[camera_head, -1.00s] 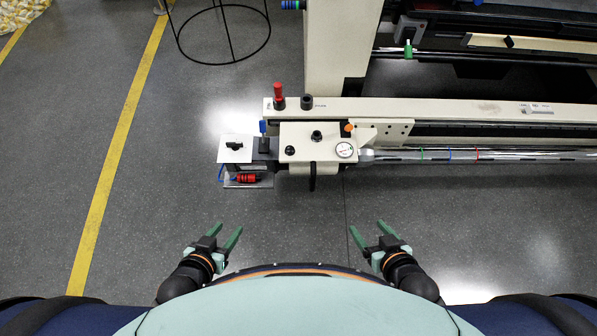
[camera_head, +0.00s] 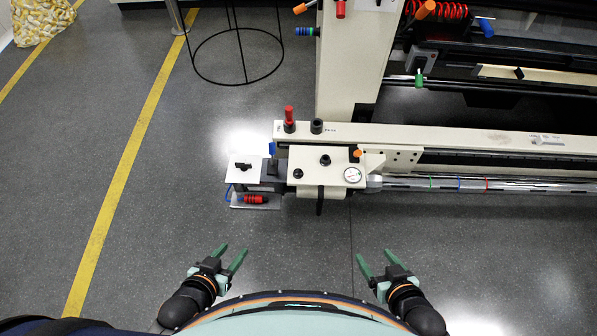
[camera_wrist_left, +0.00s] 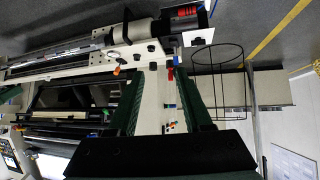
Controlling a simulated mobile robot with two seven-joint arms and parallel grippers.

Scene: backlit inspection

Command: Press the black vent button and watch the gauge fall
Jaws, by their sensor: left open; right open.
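A round white-faced gauge (camera_head: 352,174) sits at the right end of the cream panel (camera_head: 335,181). A black button (camera_head: 316,127) stands on the beam behind the panel, beside a red one (camera_head: 289,119); the small print beside it is unreadable. Two black knobs (camera_head: 325,160) (camera_head: 298,174) are on the panel. The gauge needle is too small to read. My left gripper (camera_head: 232,252) and right gripper (camera_head: 375,255) are open and empty, in front of the machine and apart from it. The left wrist view shows the open left fingers (camera_wrist_left: 155,80) with the machine beyond.
A black wire ring stand (camera_head: 237,80) is behind to the left. A white block (camera_head: 245,167) and a red-and-blue fitting (camera_head: 255,199) are at the machine's left end. A glossy tube (camera_head: 440,184) runs right from the panel. Floor (camera_head: 180,215) left of the machine is clear.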

